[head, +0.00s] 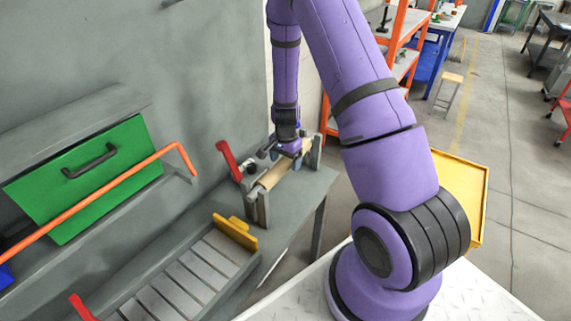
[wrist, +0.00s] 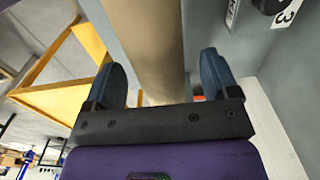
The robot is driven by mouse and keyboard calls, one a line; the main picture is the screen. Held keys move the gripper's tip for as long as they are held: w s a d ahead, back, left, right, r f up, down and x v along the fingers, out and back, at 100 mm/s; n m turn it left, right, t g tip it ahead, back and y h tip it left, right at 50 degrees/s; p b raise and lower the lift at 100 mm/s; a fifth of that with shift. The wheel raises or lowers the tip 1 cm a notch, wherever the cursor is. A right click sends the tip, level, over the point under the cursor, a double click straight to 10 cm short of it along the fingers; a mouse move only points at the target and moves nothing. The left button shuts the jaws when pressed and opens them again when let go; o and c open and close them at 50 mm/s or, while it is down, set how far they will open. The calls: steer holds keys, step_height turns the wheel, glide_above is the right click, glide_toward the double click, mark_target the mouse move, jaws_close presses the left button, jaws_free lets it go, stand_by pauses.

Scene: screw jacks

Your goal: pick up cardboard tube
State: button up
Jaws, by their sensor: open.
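The cardboard tube (head: 271,178) is a tan cylinder lying between grey upright supports at the end of the grey bench. In the wrist view the tube (wrist: 147,40) runs down the middle of the picture, between my two blue fingers. My gripper (wrist: 164,82) is open, with one finger on each side of the tube. A gap shows on the left; the right finger is nearer the tube, and I cannot tell if it touches. In the head view my gripper (head: 289,149) is over the tube's far part and hides some of it.
A red lever (head: 228,160) stands just left of the tube. A slatted bed with a yellow end block (head: 234,233) is in front. A green panel (head: 90,175) and an orange bar (head: 95,205) are at left. A yellow tray (head: 462,190) stands at right.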

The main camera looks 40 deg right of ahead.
steer(key=shift+f, duration=0.65)
steer(key=shift+c, duration=0.5)
steer(key=c, duration=1.3)
